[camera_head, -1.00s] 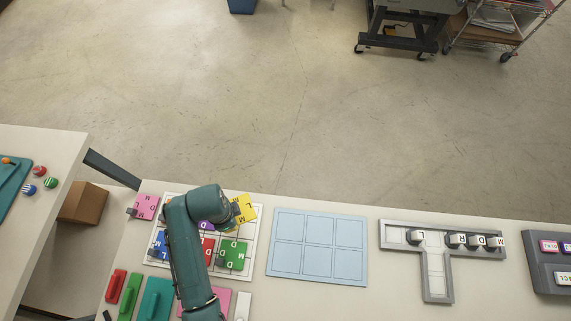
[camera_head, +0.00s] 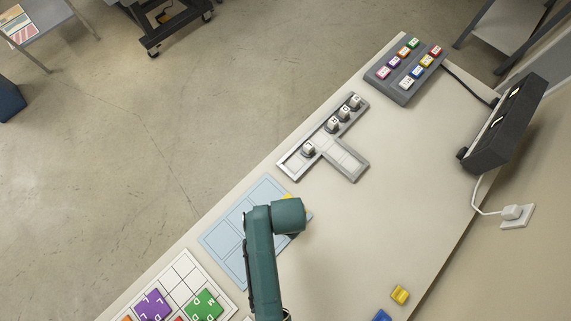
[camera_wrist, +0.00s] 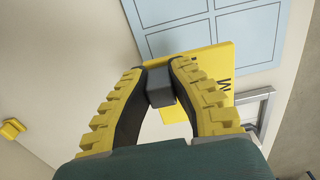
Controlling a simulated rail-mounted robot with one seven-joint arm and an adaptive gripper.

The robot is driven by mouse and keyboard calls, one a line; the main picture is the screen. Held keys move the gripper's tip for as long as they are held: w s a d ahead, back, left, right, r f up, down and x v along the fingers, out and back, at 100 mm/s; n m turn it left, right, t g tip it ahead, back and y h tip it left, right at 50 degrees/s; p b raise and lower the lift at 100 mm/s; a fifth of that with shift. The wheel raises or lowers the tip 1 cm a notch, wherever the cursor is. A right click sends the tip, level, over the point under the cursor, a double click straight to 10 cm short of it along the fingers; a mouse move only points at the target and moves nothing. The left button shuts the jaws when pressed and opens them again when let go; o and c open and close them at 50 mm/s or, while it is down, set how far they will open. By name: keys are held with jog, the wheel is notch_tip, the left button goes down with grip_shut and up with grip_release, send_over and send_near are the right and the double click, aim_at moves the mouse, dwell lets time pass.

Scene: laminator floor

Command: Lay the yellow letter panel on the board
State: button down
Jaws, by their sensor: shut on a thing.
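The yellow letter panel (camera_wrist: 222,62) has a dark letter and a grey knob (camera_wrist: 160,88). My gripper (camera_wrist: 158,72) is shut on that knob in the wrist view. The light blue board (camera_head: 222,236), with several outlined cells, lies on the table; it also shows in the wrist view (camera_wrist: 180,12). The panel overlaps one edge of the board there; I cannot tell whether it touches. In the head view my arm hides my gripper and most of the panel; only a yellow bit (camera_head: 287,197) shows by the board's right end.
A white grid board (camera_head: 176,271) with purple and green letter panels lies at lower left. A grey T-shaped tray (camera_head: 345,160) with letter cubes lies beyond the blue board. A button tray (camera_head: 402,95) and a black box (camera_head: 505,125) stand farther right. The table's right middle is clear.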

notch_tip(320, 180, down, 8)
jog(key=shift+b, duration=0.55)
jog(key=shift+f, duration=0.1)
jog(key=c, duration=1.1)
grip_release()
